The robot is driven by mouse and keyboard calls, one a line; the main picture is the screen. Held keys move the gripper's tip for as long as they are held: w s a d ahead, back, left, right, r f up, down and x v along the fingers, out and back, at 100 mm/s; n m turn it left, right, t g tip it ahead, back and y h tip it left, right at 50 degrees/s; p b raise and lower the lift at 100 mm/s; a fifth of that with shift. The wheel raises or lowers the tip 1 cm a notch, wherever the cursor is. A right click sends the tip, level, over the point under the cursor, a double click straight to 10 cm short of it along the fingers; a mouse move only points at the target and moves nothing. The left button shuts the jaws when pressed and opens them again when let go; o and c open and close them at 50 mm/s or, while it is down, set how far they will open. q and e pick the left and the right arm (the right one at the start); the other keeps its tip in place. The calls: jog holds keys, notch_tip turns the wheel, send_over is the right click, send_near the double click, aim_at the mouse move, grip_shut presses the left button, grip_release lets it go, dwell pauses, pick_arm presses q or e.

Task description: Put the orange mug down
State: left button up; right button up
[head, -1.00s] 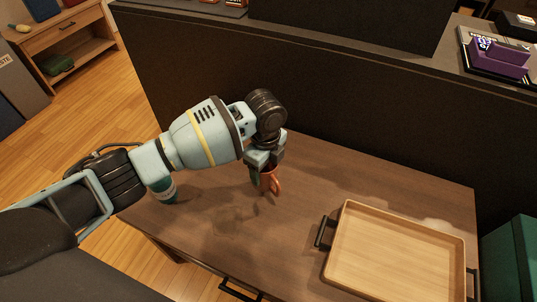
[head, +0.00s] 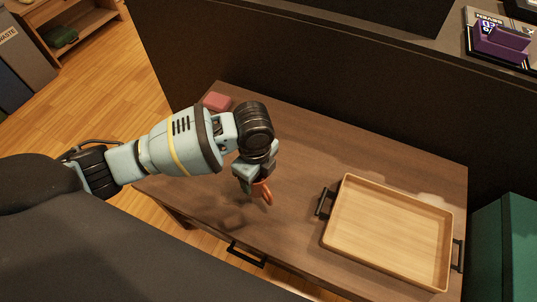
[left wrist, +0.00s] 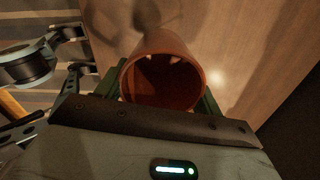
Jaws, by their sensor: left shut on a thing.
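The orange mug (head: 263,191) is mostly hidden behind my left gripper (head: 252,184) in the head view; only an orange curved part shows. In the left wrist view the mug (left wrist: 162,50) has its open mouth toward the camera, between the green fingers of the left gripper (left wrist: 163,88). The gripper is shut on it. The mug is over the brown table (head: 290,155), left of the wooden tray. A shadow lies on the table to its lower left; I cannot tell whether the mug touches the top. My right gripper is not in view.
A wooden tray (head: 385,232) with dark handles sits on the table's right part. A pink block (head: 217,102) lies at the back left. A dark partition (head: 330,90) stands behind the table. Bare table lies between gripper and tray.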

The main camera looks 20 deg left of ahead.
pick_arm(q)
jog(key=s+a+r+n, duration=0.1)
jog(key=a+r+n, duration=0.1)
jog(key=r+n, duration=0.7)
jog(key=s+a+r+n, duration=0.1)
jog(key=a+r+n, duration=0.1)
jog(key=r+n, duration=0.8)
jog(key=shift+s+a+r+n, duration=0.25)
jog(key=shift+a+r+n, duration=0.05)
jog(key=shift+n, duration=0.5)
